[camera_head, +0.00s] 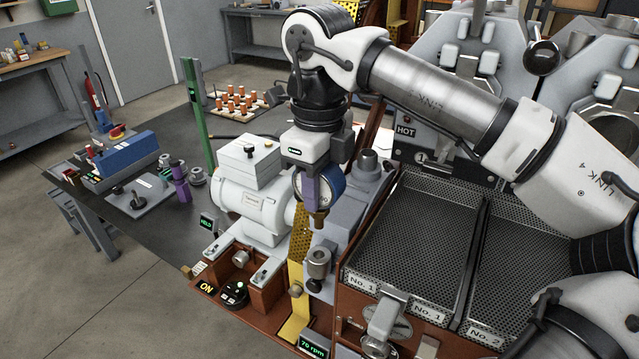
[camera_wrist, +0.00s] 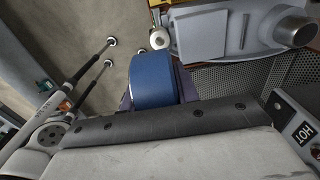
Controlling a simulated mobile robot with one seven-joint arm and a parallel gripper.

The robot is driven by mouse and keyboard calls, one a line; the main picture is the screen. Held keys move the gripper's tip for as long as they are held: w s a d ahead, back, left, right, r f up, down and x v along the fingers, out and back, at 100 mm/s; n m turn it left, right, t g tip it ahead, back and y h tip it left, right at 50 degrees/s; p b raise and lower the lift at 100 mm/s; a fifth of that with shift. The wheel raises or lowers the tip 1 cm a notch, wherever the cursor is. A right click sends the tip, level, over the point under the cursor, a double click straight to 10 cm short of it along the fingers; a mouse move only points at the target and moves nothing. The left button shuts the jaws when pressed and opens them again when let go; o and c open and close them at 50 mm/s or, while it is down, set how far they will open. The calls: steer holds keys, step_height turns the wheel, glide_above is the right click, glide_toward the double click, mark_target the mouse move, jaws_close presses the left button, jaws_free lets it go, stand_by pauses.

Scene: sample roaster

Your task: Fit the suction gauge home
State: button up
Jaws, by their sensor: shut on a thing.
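The suction gauge (camera_head: 332,182), with a blue case and a pale dial, is in my gripper (camera_head: 314,194). The purple fingers are shut on it, and its brass stem (camera_head: 319,219) points down. In the wrist view the blue case (camera_wrist: 152,80) shows between the fingers, with its dial hidden. Below the stem in the head view stands a grey round fitting (camera_head: 319,261) with a dark top opening, on a grey housing. The stem is apart from it, with a visible gap. A pale ringed fitting (camera_wrist: 159,38) shows just beyond the gauge in the wrist view; I cannot tell if it is the same one.
A white motor housing (camera_head: 252,206) stands close on the left, with a yellow perforated guard (camera_head: 300,240) beside the gauge. Perforated cooling trays (camera_head: 420,235) lie to the right. A HOT sign (camera_head: 405,131) is behind. The dark bench (camera_head: 130,240) is partly clear at left.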

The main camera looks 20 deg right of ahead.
mark_target(319, 227)
steer(key=shift+f+b, duration=1.95)
steer(key=shift+f, duration=0.7)
steer(key=shift+f+b, duration=0.15)
steer(key=shift+b, duration=0.25)
steer(key=shift+f+b, duration=0.3)
steer(key=shift+f, duration=0.05)
steer(key=shift+f+b, duration=1.5)
steer(key=shift+f, duration=0.35)
steer(key=o, duration=1.1)
steer(key=shift+r, duration=0.1)
steer(key=shift+o, duration=0.3)
steer(key=shift+r, duration=0.1)
